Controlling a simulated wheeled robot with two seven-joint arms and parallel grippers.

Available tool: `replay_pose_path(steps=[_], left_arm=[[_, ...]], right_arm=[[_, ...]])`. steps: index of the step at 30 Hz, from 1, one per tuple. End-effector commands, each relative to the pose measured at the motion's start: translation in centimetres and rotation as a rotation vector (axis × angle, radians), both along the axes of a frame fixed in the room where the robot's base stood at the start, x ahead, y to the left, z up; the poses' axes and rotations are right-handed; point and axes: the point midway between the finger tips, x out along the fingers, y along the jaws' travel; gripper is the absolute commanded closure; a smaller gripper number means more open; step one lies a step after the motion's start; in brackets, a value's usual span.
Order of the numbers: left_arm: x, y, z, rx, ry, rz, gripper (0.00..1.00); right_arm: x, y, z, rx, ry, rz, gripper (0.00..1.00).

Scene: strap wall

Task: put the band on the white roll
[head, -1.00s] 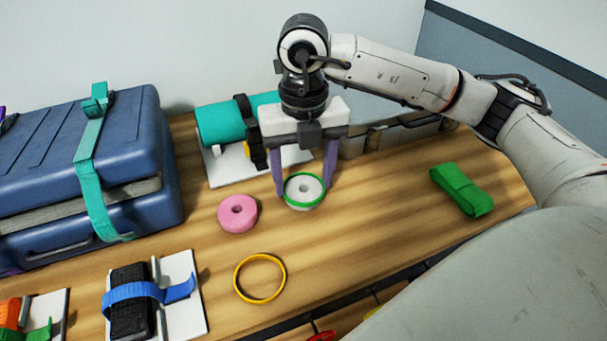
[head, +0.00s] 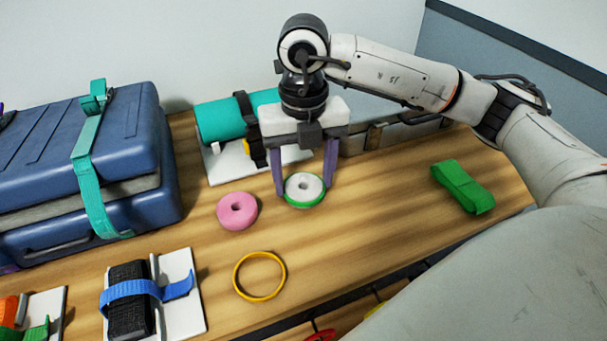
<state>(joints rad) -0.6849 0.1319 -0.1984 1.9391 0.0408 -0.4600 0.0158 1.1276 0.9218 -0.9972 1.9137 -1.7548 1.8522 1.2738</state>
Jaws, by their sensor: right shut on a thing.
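The white roll (head: 305,185) stands on the wooden table below my right gripper (head: 304,191). A green band (head: 303,205) is around the white roll, low on its side, with the roll's white top showing above it. My right gripper points down, with one purple finger on each side of the roll, and is shut on the green band. The far side of the band is partly hidden by the roll. A yellow band (head: 237,277) lies flat and empty on the table in front. My left gripper is not in view.
A pink roll (head: 231,219) stands close left of the white roll. A blue case (head: 40,160) with a teal strap is at left. A teal roll (head: 220,121) and a grey case (head: 365,138) stand behind. A folded green strap (head: 462,187) lies at right.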

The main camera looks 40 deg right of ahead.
Motion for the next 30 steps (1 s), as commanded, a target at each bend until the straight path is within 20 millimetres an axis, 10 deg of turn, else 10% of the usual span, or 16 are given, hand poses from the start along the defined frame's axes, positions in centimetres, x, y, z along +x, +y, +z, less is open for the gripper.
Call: replay_pose_path(steps=[11, 12, 16, 30], left_arm=[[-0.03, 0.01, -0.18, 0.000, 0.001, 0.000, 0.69], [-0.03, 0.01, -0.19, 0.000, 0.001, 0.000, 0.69], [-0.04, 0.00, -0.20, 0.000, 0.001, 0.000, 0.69], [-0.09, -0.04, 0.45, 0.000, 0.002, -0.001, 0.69]], right_arm=[[0.00, 0.01, -0.14, 0.000, 0.000, 0.000, 0.60], [0.00, 0.01, -0.15, 0.000, 0.000, 0.000, 0.37], [-0.01, 0.01, -0.15, 0.000, 0.000, 0.000, 0.18], [0.01, 0.01, 0.74, 0.000, 0.000, 0.000, 0.18]])
